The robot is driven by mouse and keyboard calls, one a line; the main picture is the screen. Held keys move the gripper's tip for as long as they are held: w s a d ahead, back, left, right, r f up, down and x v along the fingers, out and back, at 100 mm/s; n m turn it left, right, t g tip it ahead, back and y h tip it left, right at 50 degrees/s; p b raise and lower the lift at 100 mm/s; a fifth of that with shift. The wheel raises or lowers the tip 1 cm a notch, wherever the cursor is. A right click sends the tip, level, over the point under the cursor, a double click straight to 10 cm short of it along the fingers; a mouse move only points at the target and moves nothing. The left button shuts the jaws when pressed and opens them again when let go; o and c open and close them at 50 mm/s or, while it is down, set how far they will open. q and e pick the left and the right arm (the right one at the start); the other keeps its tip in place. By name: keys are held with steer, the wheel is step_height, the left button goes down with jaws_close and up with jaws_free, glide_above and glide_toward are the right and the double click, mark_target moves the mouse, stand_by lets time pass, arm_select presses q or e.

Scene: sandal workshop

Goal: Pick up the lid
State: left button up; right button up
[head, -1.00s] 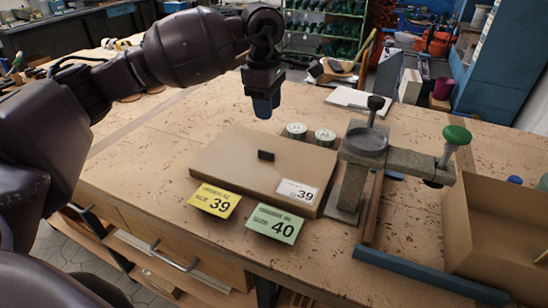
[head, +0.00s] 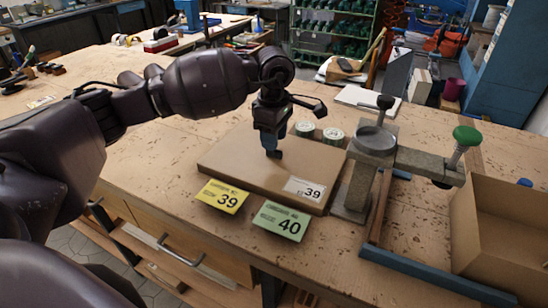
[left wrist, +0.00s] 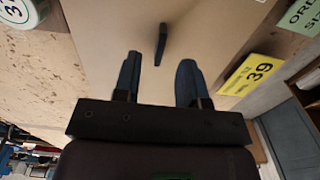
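The lid (head: 232,163) is a flat brown cardboard top with a small black handle (head: 273,154) and a white label (head: 303,189) reading 39. It lies on the bench. My left gripper (head: 272,138) points down just above the handle. In the left wrist view its two blue-grey fingers (left wrist: 158,72) stand apart with nothing between them. There the handle (left wrist: 160,44) shows just beyond the fingertips, lined up with the gap, against the lid (left wrist: 95,40). My right gripper is in neither view.
A yellow 39 card (head: 222,196) and a green 40 card (head: 282,221) are at the lid's front edge. Two round tins (head: 334,137) stand behind it. A metal press (head: 376,143) stands close on the right, with an open cardboard box (head: 500,235) beyond.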

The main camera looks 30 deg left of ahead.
mark_target(274, 157)
arm_select(q)
step_height(274, 157, down, 2)
steer(key=shift+f, duration=0.2)
jaws_close()
steer(key=shift+r, duration=0.1)
